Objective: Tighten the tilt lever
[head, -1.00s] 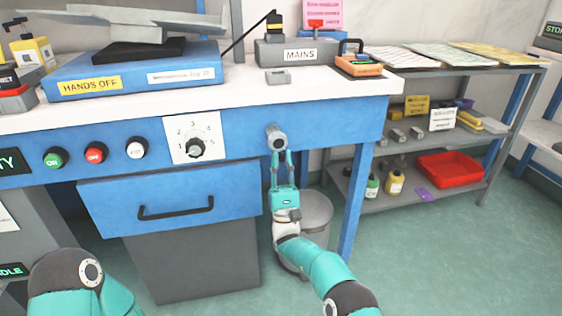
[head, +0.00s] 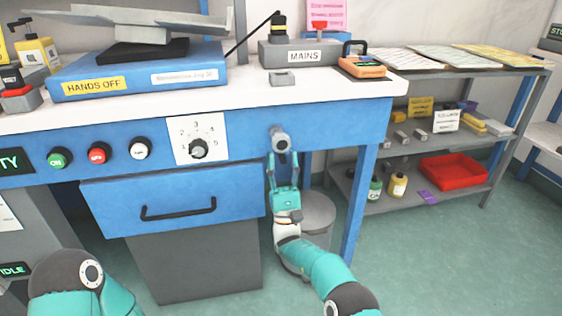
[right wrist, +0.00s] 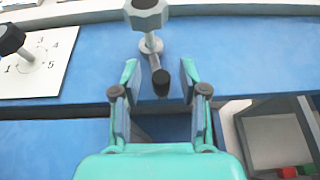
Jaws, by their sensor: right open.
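The tilt lever (head: 280,140) sticks out from the blue front of the bench, right of the numbered dial. In the right wrist view it has a grey hexagonal head (right wrist: 146,14), a metal stem and an arm ending in a black grip (right wrist: 161,82). My right gripper (head: 283,157) is open just below the head. In the right wrist view its two fingertips (right wrist: 159,75) stand on either side of the black grip, with a visible gap on both sides. My left gripper is out of view.
The numbered dial (head: 198,148) is left of the lever. A blue drawer (head: 175,190) with a black handle lies below left. A grey bin (head: 318,212) stands behind my right arm. The bench's blue leg (head: 357,205) is to the right.

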